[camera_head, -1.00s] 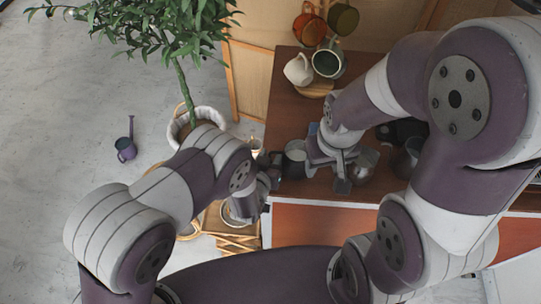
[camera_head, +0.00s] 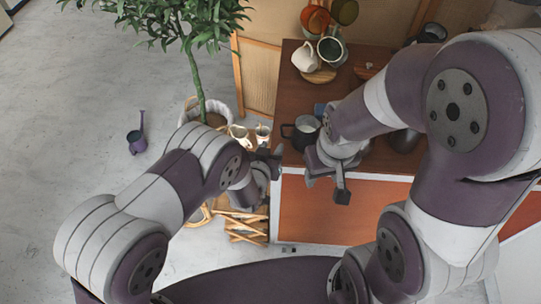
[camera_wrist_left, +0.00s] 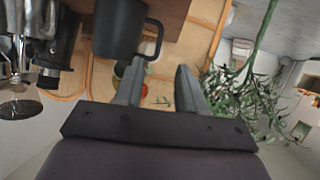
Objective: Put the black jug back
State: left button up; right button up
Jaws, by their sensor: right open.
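The black jug (camera_head: 301,131) stands upright near the front left corner of the brown counter, its pale inside showing from above. In the left wrist view the jug (camera_wrist_left: 118,28) is at the top, its handle pointing right, just beyond the fingertips. My left gripper (camera_head: 274,166) is left of and nearer than the jug. In its wrist view the left gripper (camera_wrist_left: 160,78) has its fingers apart with nothing between them; I cannot tell whether it touches the handle. My right gripper (camera_head: 325,187) is open and empty, in front of the counter edge and right of the jug.
A metal pitcher (camera_head: 403,140) is partly hidden by my right arm. A potted plant (camera_head: 196,70) and small white cups (camera_head: 239,133) are left of the counter.

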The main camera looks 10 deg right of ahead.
pick_arm(q)
jog(key=s+a+r+n+g+y, duration=0.1)
jog(key=a+r+g+y, duration=0.15)
jog(key=a+r, duration=0.45)
jog(key=s+a+r+n+g+y, duration=0.1)
jog(key=a+r+n+g+y, duration=0.15)
jog(key=a, duration=0.85)
jog(key=s+a+r+g, duration=0.2)
jog(key=s+a, duration=0.3)
jog(key=s, duration=0.3)
jog(key=s+a+r+g+y, duration=0.1)
jog(key=s+a+r+g, duration=0.1)
jog(key=s+a, duration=0.4)
jog(key=shift+s+r+n+g, duration=0.25)
jog(key=shift+s+n+g, duration=0.2)
jog(key=shift+s+g, duration=0.5)
jog(key=shift+s, duration=0.2)
